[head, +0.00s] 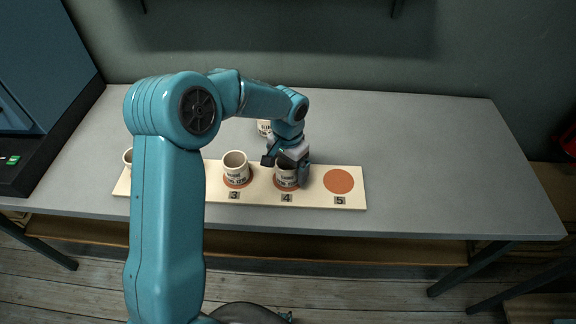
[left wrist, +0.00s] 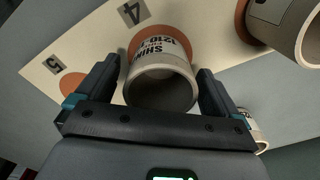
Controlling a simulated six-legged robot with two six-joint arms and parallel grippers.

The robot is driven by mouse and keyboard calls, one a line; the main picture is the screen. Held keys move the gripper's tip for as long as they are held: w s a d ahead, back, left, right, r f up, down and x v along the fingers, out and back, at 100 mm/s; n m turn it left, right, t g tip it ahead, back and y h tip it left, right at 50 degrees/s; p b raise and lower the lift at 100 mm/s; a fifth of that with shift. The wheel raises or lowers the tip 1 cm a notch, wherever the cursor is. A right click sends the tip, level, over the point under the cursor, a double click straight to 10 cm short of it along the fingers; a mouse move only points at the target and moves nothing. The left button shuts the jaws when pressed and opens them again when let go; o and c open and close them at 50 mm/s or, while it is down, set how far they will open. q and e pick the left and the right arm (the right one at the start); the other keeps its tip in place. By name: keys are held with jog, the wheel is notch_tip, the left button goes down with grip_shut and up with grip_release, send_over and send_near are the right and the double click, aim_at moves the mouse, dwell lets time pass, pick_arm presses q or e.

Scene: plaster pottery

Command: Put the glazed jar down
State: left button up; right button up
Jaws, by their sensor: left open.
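A pale jar (head: 287,182) with a printed label stands upright on the disc at number 4 of the cream board (head: 350,203). In the left wrist view this jar (left wrist: 162,78) shows its dark open mouth, and its label reads roughly "SHIN… 1210". My left gripper (head: 286,168) is open at the jar, with one finger on either side of it; in the left wrist view (left wrist: 157,72) gaps show between the fingers and the jar. The arm hides part of the board's left side. My right gripper is not in view.
Another jar (head: 236,168) stands on disc 3, close to the left. A further jar (head: 264,128) stands behind the board, and one (head: 127,157) shows at its left end. The disc at 5 (head: 339,181) is bare. The grey table (head: 440,150) is clear on the right.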

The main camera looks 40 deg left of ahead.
pick_arm(q)
notch_tip(320, 180, up, 12)
dwell(0.3)
dwell(0.5)
